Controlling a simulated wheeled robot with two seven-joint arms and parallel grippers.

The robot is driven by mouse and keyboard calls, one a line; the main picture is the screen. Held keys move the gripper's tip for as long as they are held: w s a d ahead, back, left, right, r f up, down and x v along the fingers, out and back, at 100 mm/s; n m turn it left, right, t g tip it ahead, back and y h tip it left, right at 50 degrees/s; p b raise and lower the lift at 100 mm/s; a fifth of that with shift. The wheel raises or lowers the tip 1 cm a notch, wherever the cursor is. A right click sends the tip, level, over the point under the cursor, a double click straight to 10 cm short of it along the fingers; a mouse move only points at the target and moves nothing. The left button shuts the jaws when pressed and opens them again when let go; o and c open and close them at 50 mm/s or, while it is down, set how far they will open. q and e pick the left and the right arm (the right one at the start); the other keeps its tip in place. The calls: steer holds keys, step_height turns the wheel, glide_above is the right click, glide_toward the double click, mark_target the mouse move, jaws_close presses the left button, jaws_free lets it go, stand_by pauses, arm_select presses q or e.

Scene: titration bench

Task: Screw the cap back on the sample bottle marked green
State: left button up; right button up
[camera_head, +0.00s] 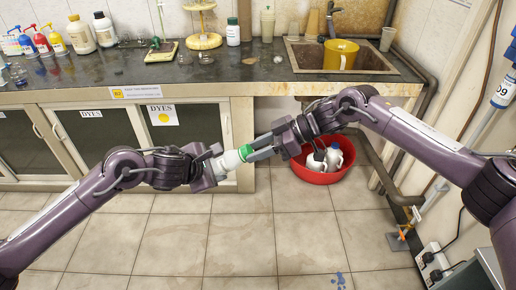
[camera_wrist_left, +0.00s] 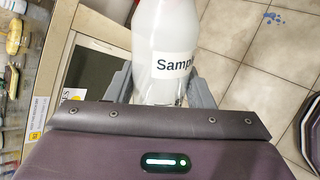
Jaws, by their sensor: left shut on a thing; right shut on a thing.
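A white sample bottle (camera_head: 231,160) is held in the air, tilted sideways, in front of the bench. My left gripper (camera_head: 222,164) is shut around its body. A green cap (camera_head: 245,153) is at the bottle's right, upper end, against the neck; how tightly it sits cannot be told. My right gripper (camera_head: 254,149) reaches in from the right, its fingers shut on the green cap. In the left wrist view the bottle (camera_wrist_left: 168,28) shows a white label (camera_wrist_left: 174,65) reading "Samp…", between my left fingers. The bottle's top end is cut off there.
A red basin (camera_head: 318,172) with containers stands below.

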steer(key=m, duration=0.8)
steer(key=shift+m, duration=0.4)
steer(key=m, duration=0.5)
steer(key=shift+f, duration=0.1)
steer(key=m, duration=0.3)
steer(key=shift+w+m, duration=0.15)
steer(key=shift+m, duration=0.15)
steer(key=o, duration=0.7)
steer(key=shift+d, duration=0.1)
steer(key=shift+c, duration=0.2)
steer(key=shift+o, duration=1.3)
